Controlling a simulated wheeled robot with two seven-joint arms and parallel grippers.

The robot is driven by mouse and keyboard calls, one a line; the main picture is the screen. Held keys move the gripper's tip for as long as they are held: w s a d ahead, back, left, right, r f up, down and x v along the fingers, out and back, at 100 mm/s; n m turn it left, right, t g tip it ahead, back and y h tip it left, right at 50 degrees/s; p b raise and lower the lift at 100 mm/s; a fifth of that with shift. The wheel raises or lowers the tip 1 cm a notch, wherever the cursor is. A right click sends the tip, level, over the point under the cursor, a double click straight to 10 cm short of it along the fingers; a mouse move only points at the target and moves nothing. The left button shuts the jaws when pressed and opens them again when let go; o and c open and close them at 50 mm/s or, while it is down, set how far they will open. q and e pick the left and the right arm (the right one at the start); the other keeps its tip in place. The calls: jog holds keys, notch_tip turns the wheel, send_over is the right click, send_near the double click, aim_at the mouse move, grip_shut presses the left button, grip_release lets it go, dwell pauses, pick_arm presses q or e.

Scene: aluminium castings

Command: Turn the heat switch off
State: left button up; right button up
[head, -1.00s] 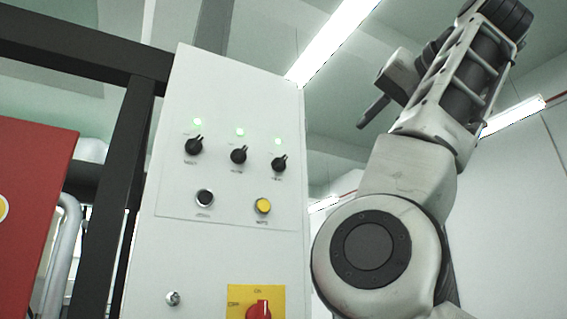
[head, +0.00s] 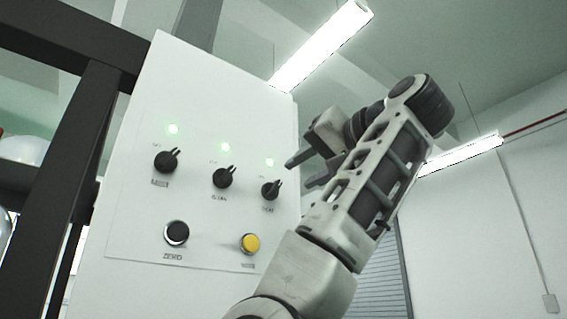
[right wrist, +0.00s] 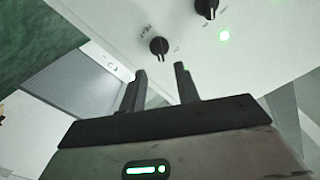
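The heat switch (head: 271,190) is the rightmost of three black rotary knobs on a white panel (head: 205,90). My left gripper is not in view.
Two similar knobs, left (head: 166,161) and middle (head: 223,178), have lit green lamps above them. A black button (head: 176,233) and a yellow button (head: 249,243) are below. A dark frame post (head: 70,160) stands left of the panel.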

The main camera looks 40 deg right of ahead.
aim_at(279, 185)
jog(key=w, duration=0.2)
jog(key=w+p, duration=0.1)
jog(key=w, duration=0.3)
jog(key=shift+w+d+p, duration=0.25)
jog(key=shift+d+p, duration=0.05)
jog(key=shift+d, duration=0.1)
grip_shut()
